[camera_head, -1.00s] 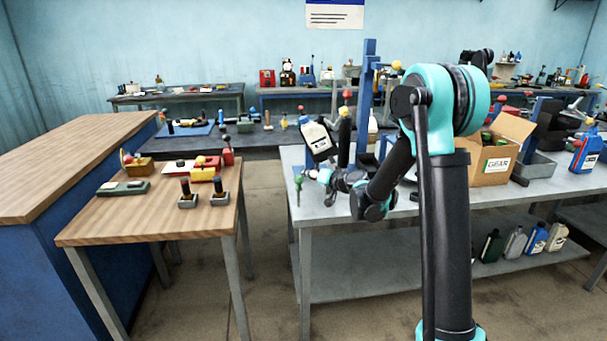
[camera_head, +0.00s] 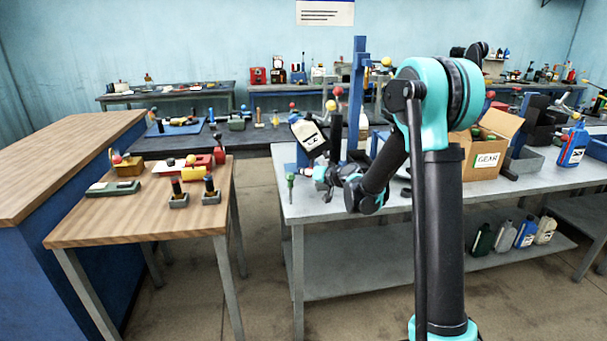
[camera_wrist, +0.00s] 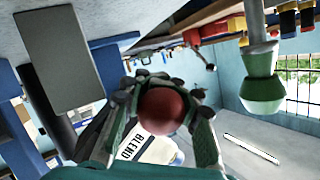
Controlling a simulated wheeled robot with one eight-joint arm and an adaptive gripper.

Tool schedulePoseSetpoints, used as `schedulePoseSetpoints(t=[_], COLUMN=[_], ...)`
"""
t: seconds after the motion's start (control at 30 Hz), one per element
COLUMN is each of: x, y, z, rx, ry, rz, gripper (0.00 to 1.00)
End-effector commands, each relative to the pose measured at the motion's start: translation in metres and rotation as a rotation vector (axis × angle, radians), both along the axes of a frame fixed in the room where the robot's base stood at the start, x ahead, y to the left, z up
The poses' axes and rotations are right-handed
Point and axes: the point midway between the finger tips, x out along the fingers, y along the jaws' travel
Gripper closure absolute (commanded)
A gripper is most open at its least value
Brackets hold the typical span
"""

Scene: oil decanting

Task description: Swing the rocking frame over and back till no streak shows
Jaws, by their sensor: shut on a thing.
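The rocking frame has a tall blue post (camera_head: 358,95) on the grey table. A white bottle (camera_head: 309,134) with a dark label is tilted beside the post. In the wrist view, a white bottle marked BLEND (camera_wrist: 152,150) shows behind my fingers. My gripper (camera_head: 322,174) is low beside the frame, under the bottle. In the wrist view my gripper (camera_wrist: 165,112) is shut around a red ball knob (camera_wrist: 162,110). The knob's link to the frame is hidden. Any streak in the bottle is too small to tell.
A small green-topped thing (camera_head: 290,185) stands at the grey table's (camera_head: 315,208) front left corner. It looks large and near in the wrist view (camera_wrist: 262,92). A cardboard GEAR box (camera_head: 488,158) stands to the right. Floor is open between this table and the wooden one (camera_head: 130,215).

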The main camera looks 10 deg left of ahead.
Motion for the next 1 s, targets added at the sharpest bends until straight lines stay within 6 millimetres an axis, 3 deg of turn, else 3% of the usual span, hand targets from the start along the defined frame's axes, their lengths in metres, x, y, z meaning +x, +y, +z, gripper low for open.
schedulePoseSetpoints(t=[0.03,0.3,0.67,1.0], x=[0.000,0.000,-0.003,-0.044], y=[0.000,0.000,-0.004,-0.046], z=[0.001,0.000,0.002,0.019], rx=[0.001,0.001,0.002,0.002], ry=[0.000,0.000,0.001,0.001], rz=[-0.001,-0.001,-0.001,-0.003], gripper=[0.79,0.48,0.48,0.48])
